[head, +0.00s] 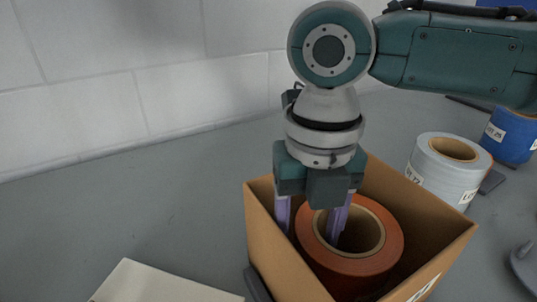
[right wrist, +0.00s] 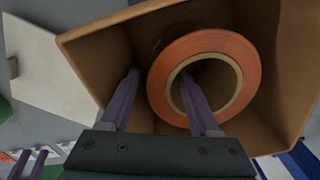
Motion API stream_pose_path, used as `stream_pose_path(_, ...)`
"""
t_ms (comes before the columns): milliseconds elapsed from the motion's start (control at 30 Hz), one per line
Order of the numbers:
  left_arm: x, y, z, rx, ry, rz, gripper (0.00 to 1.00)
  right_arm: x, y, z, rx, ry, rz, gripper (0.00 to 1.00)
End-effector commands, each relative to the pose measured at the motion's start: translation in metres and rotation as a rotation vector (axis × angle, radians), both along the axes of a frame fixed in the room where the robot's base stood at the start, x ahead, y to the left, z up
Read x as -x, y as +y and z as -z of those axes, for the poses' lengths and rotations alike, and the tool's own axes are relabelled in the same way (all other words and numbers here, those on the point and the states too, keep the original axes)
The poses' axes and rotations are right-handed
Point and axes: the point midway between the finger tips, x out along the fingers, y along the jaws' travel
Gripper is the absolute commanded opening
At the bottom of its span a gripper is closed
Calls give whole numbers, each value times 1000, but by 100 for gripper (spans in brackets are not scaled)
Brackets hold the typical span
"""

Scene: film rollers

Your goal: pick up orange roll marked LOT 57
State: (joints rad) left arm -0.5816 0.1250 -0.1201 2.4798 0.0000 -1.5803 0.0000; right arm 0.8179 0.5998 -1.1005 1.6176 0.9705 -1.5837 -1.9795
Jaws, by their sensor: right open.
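The orange roll (head: 385,240) stands on end inside an open cardboard box (head: 445,240) in the head view. Its lot mark is not visible. It also shows in the right wrist view (right wrist: 242,52), with its pale core and hollow centre facing up. My right gripper (head: 313,225) points down into the box. Its purple fingers are spread, one outside the roll's left wall and one in the core hole, as the right wrist view (right wrist: 158,85) also shows. The roll's left wall lies between them. I cannot tell whether either finger touches it.
A pale grey-white roll (head: 440,175) stands right of the box, with a blue roll (head: 512,135) farther right. A cream flat object (head: 150,283) lies left of the box. A white block wall (head: 120,70) runs behind. The grey surface at left is clear.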

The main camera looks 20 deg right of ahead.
Motion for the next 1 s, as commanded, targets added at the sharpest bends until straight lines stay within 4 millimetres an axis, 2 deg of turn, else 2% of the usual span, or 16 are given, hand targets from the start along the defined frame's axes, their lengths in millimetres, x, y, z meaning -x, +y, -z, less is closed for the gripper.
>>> stream_pose_path(100,0,0,4,-1,0,1,47,2,-1,21,1,3,0,63)
stream_pose_path(200,0,0,5,0,0,1,47,2,0,29,1,1,-1,63)
stream_pose_path(467,0,0,5,0,-1,0,47,2,-1,30,1,0,-1,62)
stream_pose_path(1000,-1,-2,4,10,-2,-6,47,2,-1,30,1,0,-1,1)
